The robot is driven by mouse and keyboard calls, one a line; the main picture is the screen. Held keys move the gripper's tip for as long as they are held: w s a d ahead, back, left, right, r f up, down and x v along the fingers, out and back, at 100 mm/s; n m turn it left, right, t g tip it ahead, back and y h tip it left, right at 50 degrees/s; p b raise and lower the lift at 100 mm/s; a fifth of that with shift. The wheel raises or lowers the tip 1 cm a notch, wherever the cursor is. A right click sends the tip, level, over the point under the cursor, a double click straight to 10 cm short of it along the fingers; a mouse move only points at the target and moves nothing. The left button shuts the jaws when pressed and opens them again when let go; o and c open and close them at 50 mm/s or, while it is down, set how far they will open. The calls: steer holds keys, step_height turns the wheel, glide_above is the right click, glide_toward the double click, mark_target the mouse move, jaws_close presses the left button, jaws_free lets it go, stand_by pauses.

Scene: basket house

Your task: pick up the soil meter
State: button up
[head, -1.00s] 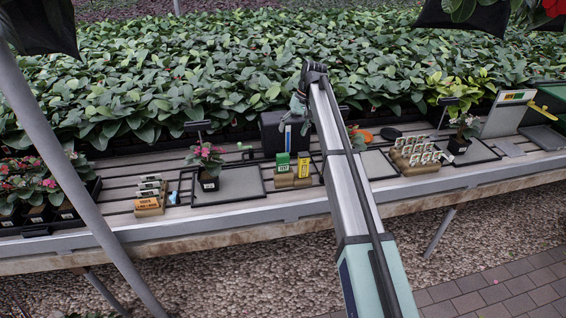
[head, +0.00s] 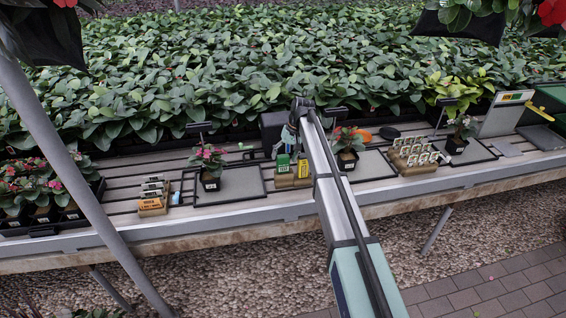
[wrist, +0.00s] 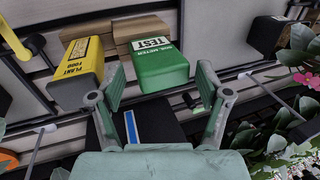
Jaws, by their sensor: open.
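The soil meter is a green box with a white TEST label (wrist: 161,67), standing on a brown block in the wrist view. It also shows in the head view as a small green box (head: 283,164) at the middle of the bench. My gripper (wrist: 160,84) is open in the wrist view, with one finger near each side of the green box's near end. I cannot tell whether the fingers touch it. In the head view my gripper (head: 288,142) is just above the green box and is partly hidden by the arm.
A yellow plant food box (wrist: 77,72) stands close to the left of the green box. A potted pink-flowered plant (head: 209,165) stands on a tray to the left, another (head: 347,145) to the right. Orange-fronted packets (head: 153,204) and a rack of labels (head: 414,156) are farther off.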

steer(key=shift+a+f, duration=0.1)
steer(key=shift+f, duration=0.35)
steer(key=c, duration=1)
steer(key=shift+r, duration=0.1)
